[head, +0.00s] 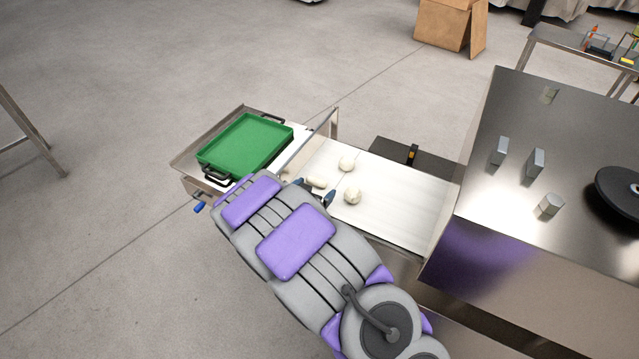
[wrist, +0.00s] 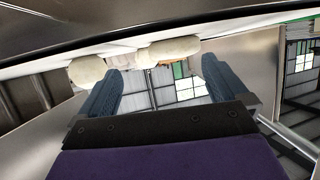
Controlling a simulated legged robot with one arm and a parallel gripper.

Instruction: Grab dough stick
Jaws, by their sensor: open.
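A short pale dough stick (head: 316,181) lies on the white belt (head: 410,205) in the head view. Round dough pieces lie nearby, one behind it (head: 347,163) and one to its right (head: 352,196). My gripper (head: 314,190) is open at the near edge of the belt, its dark blue fingertips on either side of the stick. In the wrist view, my gripper (wrist: 160,82) is open and empty, with a pale elongated dough piece (wrist: 168,50) ahead between the fingers. A rounder dough piece (wrist: 87,70) shows by the left finger. My arm hides part of the belt's near side.
A green tray (head: 240,150) stands left of the belt, behind an upright metal plate (head: 308,140). A steel counter (head: 530,200) with small metal blocks stands to the right. A cardboard box (head: 445,25) is on the floor behind.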

